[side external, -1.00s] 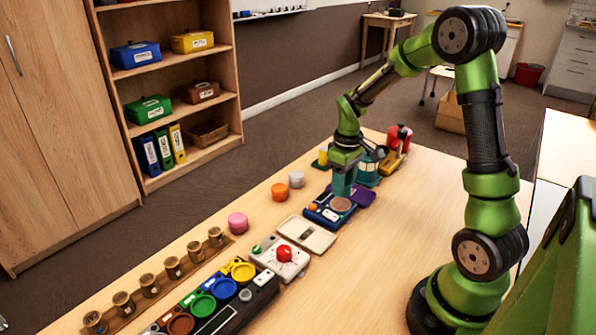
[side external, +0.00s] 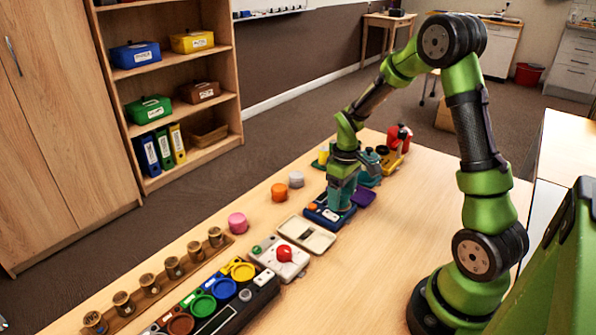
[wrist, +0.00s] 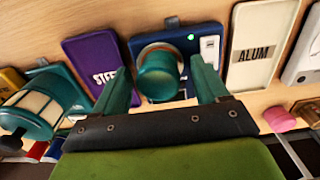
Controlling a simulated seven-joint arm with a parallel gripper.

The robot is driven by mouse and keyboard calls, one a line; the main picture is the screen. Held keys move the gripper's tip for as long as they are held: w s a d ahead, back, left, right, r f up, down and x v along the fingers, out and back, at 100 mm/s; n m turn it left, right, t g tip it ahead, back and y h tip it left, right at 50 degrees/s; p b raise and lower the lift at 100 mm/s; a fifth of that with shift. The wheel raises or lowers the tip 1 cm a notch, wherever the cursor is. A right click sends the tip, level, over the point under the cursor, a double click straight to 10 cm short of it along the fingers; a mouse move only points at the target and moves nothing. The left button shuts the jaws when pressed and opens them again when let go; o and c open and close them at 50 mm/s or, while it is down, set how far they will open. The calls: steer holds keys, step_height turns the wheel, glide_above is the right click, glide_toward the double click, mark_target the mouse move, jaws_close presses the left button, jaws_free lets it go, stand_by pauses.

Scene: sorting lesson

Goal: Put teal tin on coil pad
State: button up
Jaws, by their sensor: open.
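The teal tin (wrist: 158,75) shows in the wrist view as a short cylinder between my two fingers. It stands over the round pad of a blue unit (wrist: 190,38) with a green light, and appears to rest on it; I take this round pad as the coil pad. Only part of the pad's pale rim shows around the tin. My gripper (wrist: 159,66) is open, with a teal finger on each side of the tin and gaps between. In the side view, my gripper (side external: 341,198) is low over the blue unit (side external: 322,216), and the fingers largely hide the tin.
A purple STEEL tray (wrist: 92,62) and a cream ALUM tray (wrist: 262,45) flank the unit. A teal lantern (wrist: 38,108) stands close by. Orange (side external: 279,192), grey (side external: 296,179) and pink (side external: 237,222) cylinders stand apart. The table's right side is clear.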

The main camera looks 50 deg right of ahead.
mark_target(342, 193)
steer(key=shift+r, duration=0.15)
step_height(342, 193, up, 12)
steer(key=s+a+r+m+t+y, duration=0.1)
steer(key=s+a+r+m+t, duration=0.1)
steer(key=a, duration=0.7)
steer(key=s+a+r+m+t+y, duration=0.1)
steer(key=s+a+r+m+t, duration=0.1)
steer(key=s+a+r+t, duration=0.3)
steer(key=s+a+r, duration=0.1)
steer(key=s+a, duration=0.3)
steer(key=shift+a+r, duration=0.15)
steer(key=shift+r, duration=0.2)
